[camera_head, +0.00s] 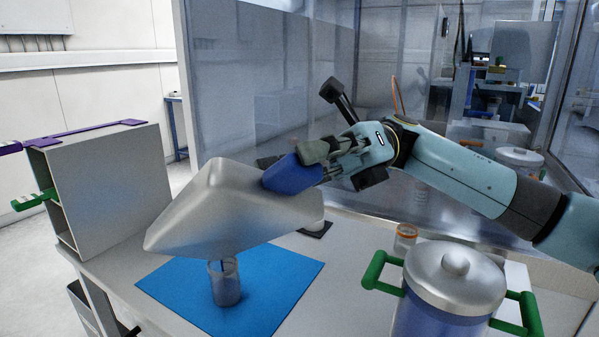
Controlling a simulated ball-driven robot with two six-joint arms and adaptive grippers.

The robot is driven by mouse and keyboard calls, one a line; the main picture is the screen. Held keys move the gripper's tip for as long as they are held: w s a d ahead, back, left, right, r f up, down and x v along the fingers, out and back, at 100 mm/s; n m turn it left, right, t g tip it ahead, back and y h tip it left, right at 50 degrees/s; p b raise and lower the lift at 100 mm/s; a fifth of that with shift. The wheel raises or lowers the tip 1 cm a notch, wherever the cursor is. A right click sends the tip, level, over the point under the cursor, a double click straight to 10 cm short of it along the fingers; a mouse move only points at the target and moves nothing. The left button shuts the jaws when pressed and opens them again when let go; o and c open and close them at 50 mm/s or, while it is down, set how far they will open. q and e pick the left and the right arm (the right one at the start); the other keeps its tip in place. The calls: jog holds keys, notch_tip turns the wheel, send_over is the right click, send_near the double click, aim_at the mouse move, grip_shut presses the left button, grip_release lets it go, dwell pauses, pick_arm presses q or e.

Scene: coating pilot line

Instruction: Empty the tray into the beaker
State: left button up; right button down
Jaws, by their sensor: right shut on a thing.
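The tray (220,205) is a silver metal pan. It is tipped steeply, with its underside toward me, and hangs above the beaker. My right gripper (306,165) reaches in from the right and is shut on the tray at its blue grip (292,176). The beaker (225,290) is a small clear vessel standing upright on a blue mat (182,290). Something dark shows in it. The tray's low edge is just above the beaker's mouth; I cannot tell whether they touch. The tray's inside is hidden. My left gripper is not in view.
A large lidded pot (455,280) with green handles stands at the front right. A small orange-rimmed jar (405,238) is behind it. A grey shelf box (110,185) with purple trim stands at the left table edge. A glass partition (260,85) rises behind.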

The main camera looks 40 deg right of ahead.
jog(key=w+d+r+m+t+y+b, duration=0.1)
jog(key=w+d+r+m+y+b, duration=0.1)
jog(key=w, duration=0.6)
jog(key=shift+w+d+r+m+y+b, duration=0.35)
jog(key=shift+d+r+m+y, duration=0.65)
jog(key=shift+d+r, duration=0.95)
dwell(0.5)
jog(key=shift+d+f+m, duration=0.2)
jog(key=shift+d+m, duration=0.05)
jog(key=shift+m, duration=0.05)
dwell(1.2)
